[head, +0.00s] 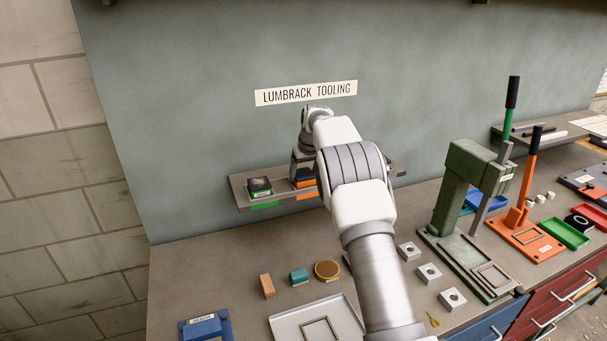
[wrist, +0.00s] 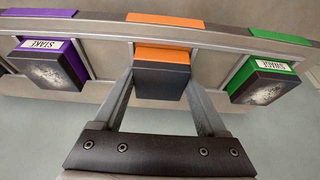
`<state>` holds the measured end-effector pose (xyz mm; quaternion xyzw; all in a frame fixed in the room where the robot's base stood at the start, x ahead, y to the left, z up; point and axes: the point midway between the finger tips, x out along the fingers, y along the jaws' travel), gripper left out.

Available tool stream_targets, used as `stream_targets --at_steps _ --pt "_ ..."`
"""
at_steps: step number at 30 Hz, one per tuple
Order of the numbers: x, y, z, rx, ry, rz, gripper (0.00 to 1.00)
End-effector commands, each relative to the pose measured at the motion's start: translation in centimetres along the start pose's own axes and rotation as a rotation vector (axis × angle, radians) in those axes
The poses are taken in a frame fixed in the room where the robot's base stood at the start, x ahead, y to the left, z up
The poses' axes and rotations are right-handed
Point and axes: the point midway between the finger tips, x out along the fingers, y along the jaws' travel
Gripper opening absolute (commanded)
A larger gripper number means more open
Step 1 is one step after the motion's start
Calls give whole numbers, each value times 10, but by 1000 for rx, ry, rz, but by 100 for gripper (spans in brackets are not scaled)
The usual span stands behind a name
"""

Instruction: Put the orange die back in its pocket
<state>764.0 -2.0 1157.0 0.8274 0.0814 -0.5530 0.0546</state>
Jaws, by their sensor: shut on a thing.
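The orange die (wrist: 163,55), an orange block with a dark, smooth face, is between the fingers of my gripper (wrist: 161,80) in the wrist view. My gripper is shut on its sides. The die lines up with the orange strip (wrist: 165,20) on the shelf edge, between the dividers of the middle pocket. I cannot tell whether it rests on the pocket floor. In the head view the orange die (head: 305,184) shows at the wall shelf, partly hidden by my gripper (head: 303,168) and arm.
On the shelf (head: 236,190), a green die (wrist: 264,78) sits at the right and a purple die (wrist: 46,62) at the left in the wrist view. Below are the bench (head: 195,275), a tray (head: 290,322), small blocks and a green fly press (head: 455,190).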

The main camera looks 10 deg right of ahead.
Motion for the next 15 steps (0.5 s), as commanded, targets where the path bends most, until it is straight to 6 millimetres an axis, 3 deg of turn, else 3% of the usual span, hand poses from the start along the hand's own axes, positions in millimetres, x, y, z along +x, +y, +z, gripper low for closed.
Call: stream_targets --at_steps 3,4,8,15 --pt "-2 0 -2 0 5 1 0" --pt "-2 0 -2 0 5 1 78" --pt "-2 0 -2 0 4 0 100" --pt "1 0 1 0 -3 -1 100"
